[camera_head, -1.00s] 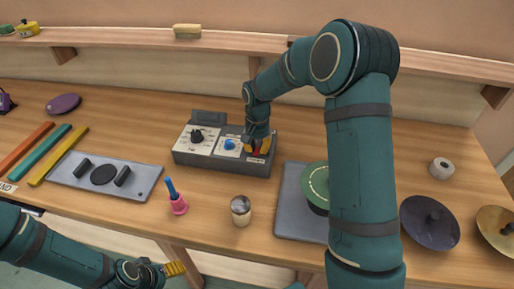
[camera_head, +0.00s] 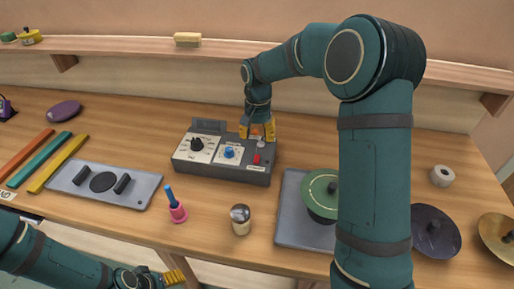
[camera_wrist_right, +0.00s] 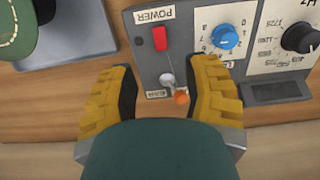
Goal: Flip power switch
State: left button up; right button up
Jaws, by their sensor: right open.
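The grey control box (camera_head: 222,172) stands on the workbench. A red switch (camera_head: 256,159) is at the right end of its top. In the right wrist view the red switch (camera_wrist_right: 159,38) sits beside a POWER label (camera_wrist_right: 154,15). A small metal lever (camera_wrist_right: 167,80) and an orange part (camera_wrist_right: 181,97) lie between the finger tips. My right gripper (camera_head: 257,130) is open at the box's back right, its yellow fingers (camera_wrist_right: 165,95) apart and holding nothing. My left gripper (camera_head: 174,277) is low at the bottom left, away from the box; its jaw gap is unclear.
A blue knob (camera_head: 230,152) and black knob (camera_head: 197,144) are on the box. A green disc (camera_head: 320,190) on a grey plate (camera_head: 290,215) stands to its right. In front are a pink holder (camera_head: 177,212) and a metal-topped cup (camera_head: 240,220). Bare bench lies between.

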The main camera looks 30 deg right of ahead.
jog(key=shift+w+r, duration=0.1)
jog(key=shift+r, duration=1.75)
